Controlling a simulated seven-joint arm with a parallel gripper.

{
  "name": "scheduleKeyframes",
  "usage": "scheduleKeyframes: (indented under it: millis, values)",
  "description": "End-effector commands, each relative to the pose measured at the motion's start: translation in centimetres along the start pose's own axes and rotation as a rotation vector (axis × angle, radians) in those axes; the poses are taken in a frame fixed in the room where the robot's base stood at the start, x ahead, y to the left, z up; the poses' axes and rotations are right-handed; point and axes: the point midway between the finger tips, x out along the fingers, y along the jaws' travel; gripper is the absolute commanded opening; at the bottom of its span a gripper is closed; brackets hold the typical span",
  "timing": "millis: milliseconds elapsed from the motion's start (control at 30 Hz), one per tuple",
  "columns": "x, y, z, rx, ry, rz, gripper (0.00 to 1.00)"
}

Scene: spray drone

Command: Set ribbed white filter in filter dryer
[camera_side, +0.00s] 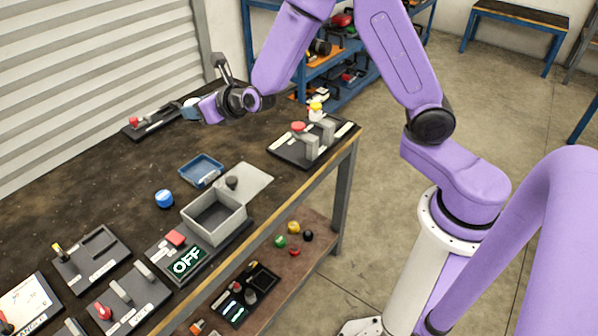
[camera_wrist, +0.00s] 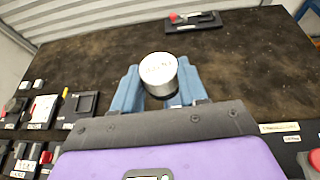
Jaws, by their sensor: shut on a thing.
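My gripper (camera_wrist: 160,88) is shut on a white cylinder (camera_wrist: 158,68) with dark marks on its top, held between its blue fingers. I take it for the ribbed white filter; ribs cannot be made out. In the side view my gripper (camera_side: 192,109) is above the far part of the table, pointing left, and the filter cannot be made out clearly there. The apparent filter dryer is an open grey box (camera_side: 218,222) on a dark base with a green "OFF" display (camera_side: 187,261) and red button (camera_side: 175,238). A grey knobbed lid (camera_side: 250,184) lies behind it.
A blue tray (camera_side: 190,171) and a blue round piece (camera_side: 164,199) are near the box. A red-handled fixture (camera_side: 150,123) is at the back, another fixture (camera_side: 285,149) at right. Several control panels (camera_side: 92,262) line the front left.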

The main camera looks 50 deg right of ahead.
Motion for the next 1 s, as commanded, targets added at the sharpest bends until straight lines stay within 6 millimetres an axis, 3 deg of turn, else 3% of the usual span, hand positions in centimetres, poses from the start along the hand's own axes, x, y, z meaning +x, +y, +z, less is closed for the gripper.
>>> scheduleKeyframes:
  millis: [33,200,467,767,867,1000]
  values:
    - [-1.1,-2.0,1.0,0.007,-0.006,-0.013,0.08]
    - [-4.6,-6.8,2.6,0.015,-0.006,-0.039,0.08]
    - [-8.0,-10.8,3.4,0.019,-0.006,-0.062,0.08]
    - [-8.6,-11.1,3.3,0.019,-0.004,-0.064,0.08]
    - [-8.4,-9.8,2.5,0.018,0.0,-0.063,0.08]
    - [-8.3,-6.1,-0.3,0.019,0.005,-0.077,0.08]
